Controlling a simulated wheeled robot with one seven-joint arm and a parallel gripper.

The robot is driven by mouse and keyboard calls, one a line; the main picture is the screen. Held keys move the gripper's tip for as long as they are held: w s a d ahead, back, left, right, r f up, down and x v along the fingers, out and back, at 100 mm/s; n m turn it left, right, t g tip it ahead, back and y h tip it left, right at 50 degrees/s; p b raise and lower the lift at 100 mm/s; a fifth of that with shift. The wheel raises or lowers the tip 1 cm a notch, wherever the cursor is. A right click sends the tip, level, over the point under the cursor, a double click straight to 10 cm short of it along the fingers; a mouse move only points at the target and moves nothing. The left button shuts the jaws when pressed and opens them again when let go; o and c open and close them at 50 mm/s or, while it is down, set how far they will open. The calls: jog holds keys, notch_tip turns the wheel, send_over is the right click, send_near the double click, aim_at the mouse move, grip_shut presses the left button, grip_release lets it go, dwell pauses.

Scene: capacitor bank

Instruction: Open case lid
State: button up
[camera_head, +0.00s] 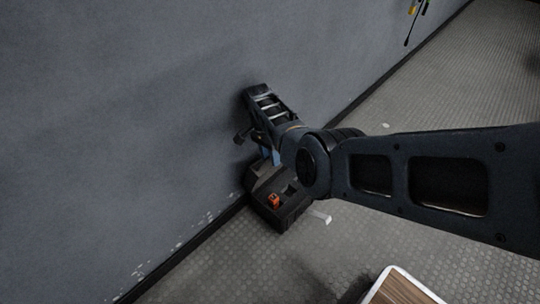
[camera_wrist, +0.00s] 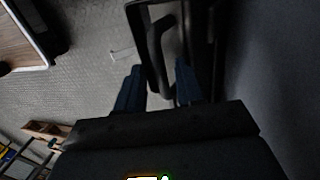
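The dark case (camera_head: 287,216) stands on the floor against the wall, with a small orange part (camera_head: 274,200) showing on it. In the wrist view the dark case (camera_wrist: 199,25) is at the top, with a curved dark handle (camera_wrist: 157,52). My gripper (camera_wrist: 158,84) has its two blue fingers apart, one on each side of the handle's near end. A gap seems to show beside the handle, but contact is hard to judge. In the head view my gripper (camera_head: 268,156) is at the wall side of the case, partly hidden by my arm. Whether the lid is raised is unclear.
The grey wall (camera_head: 120,120) is close beside my gripper and the case. A white-edged wooden surface (camera_head: 400,290) stands at the bottom right. A small white piece (camera_head: 321,217) lies on the floor by the case. The floor (camera_head: 225,265) in front is mostly clear.

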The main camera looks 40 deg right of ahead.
jog(key=shift+r, duration=0.15)
jog(key=p+v, duration=0.2)
jog(key=v, duration=0.1)
jog(key=p+v, duration=0.1)
jog(key=shift+s+r, duration=0.3)
jog(key=shift+s, duration=0.05)
jog(key=s+d+r+p, duration=0.5)
jog(key=s+d+r, duration=0.1)
jog(key=s+d, duration=0.2)
jog(key=shift+d+r, duration=0.15)
jog(key=shift+d, duration=0.05)
jog(key=shift+s, duration=0.15)
